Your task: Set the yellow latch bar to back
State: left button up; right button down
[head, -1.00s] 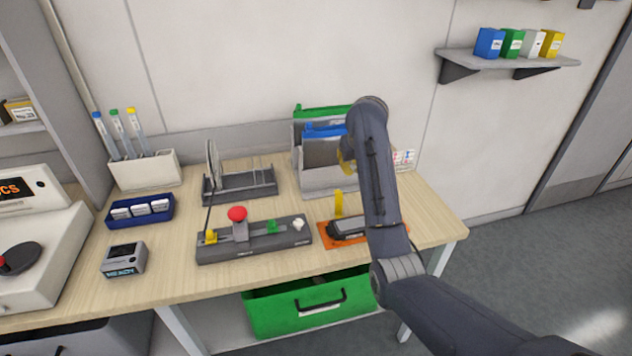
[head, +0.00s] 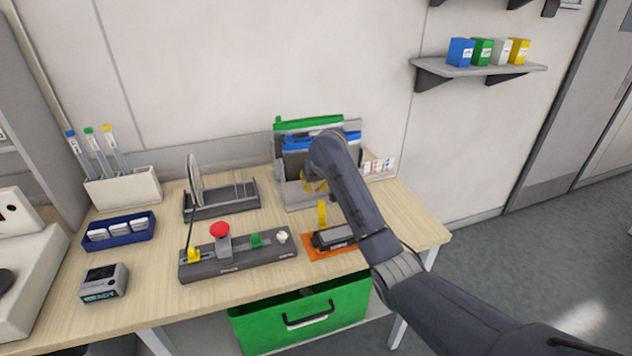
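An upright yellow bar (head: 322,213) stands at the back of the black device (head: 334,237) on an orange base; it looks like the latch bar. A small yellow piece (head: 193,255) also sits at the left end of the grey control panel (head: 238,261). My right arm reaches in from the lower right. Its gripper (head: 314,185) is just above and behind the upright bar, apart from it as far as I can see. The forearm hides most of the gripper, so its fingers cannot be read. My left gripper is not in view.
The grey file holder (head: 293,197) with green and blue folders stands behind the gripper. A plate rack (head: 224,211) is to the left of it. The bare wood right of the device is clear.

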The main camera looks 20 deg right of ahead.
aim_at(322, 215)
jog(key=shift+w+f, duration=0.25)
jog(key=shift+f, duration=0.2)
jog(key=shift+s+r, duration=0.2)
jog(key=shift+s, duration=0.8)
jog(key=shift+s+r, duration=0.15)
jog(key=shift+s, duration=0.85)
jog(key=shift+d, duration=0.1)
